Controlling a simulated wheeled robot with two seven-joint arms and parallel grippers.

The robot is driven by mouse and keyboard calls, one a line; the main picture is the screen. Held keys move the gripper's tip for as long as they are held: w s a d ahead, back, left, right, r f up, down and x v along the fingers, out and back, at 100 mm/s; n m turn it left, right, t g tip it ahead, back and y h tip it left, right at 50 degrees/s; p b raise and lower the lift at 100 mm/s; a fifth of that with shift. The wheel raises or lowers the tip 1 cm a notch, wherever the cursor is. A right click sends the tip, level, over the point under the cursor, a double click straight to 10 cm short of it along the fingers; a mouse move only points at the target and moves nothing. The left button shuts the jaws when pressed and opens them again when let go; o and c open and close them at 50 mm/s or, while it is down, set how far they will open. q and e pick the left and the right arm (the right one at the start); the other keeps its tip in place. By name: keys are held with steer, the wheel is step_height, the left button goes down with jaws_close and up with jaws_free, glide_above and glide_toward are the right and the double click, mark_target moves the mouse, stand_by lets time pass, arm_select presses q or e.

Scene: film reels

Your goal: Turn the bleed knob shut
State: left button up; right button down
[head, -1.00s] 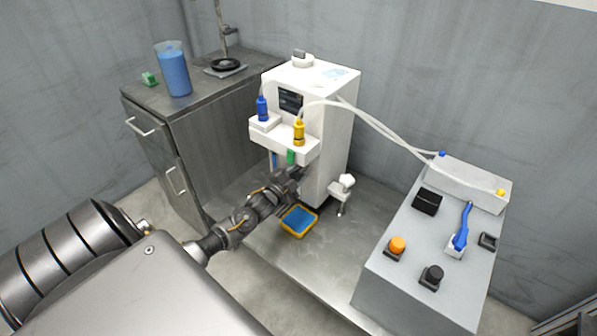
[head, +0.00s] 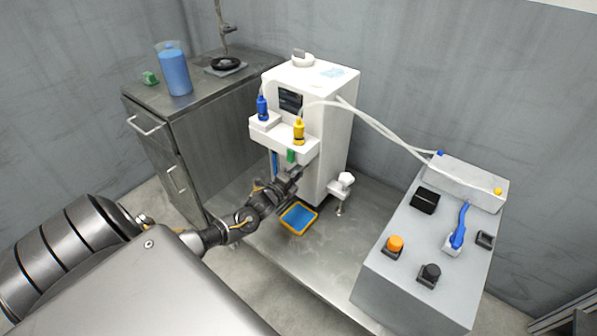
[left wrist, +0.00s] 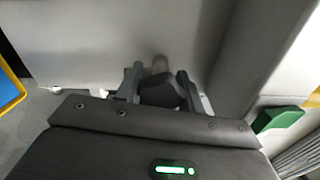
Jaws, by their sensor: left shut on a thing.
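My left gripper (head: 293,176) is at the lower front of the white machine (head: 326,135), below its shelf with the blue and yellow bottles. In the left wrist view my left gripper (left wrist: 160,88) has its two fingers on either side of a dark rounded knob (left wrist: 160,93), shut on it. A paler grey stub shows just beyond the knob. I take this to be the bleed knob. In the head view the gripper hides it, and I cannot tell how far it is turned.
A yellow-rimmed blue tray (head: 285,226) lies on the metal platform below the gripper. A white stand (head: 342,186) is to its right. A green part (head: 291,156) hangs close above the gripper. A grey console (head: 410,267) stands at right.

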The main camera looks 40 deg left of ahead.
steer(key=shift+w+f, duration=0.1)
stand_by(0.4)
arm_select(q)
steer(key=o, duration=0.8)
steer(key=shift+o, duration=1)
arm_select(e)
steer(key=shift+s, duration=0.3)
steer(key=shift+s, duration=0.1)
arm_select(q)
steer(key=s+p, duration=0.1)
steer(key=s, duration=0.9)
steer(key=shift+s, duration=0.4)
arm_select(e)
steer(key=f, duration=0.2)
steer(key=shift+s+d+f, duration=0.1)
steer(key=shift+s+f, duration=0.15)
steer(key=shift+f, duration=0.05)
arm_select(q)
steer(key=shift+f, duration=0.1)
arm_select(e)
steer(key=shift+d, duration=0.1)
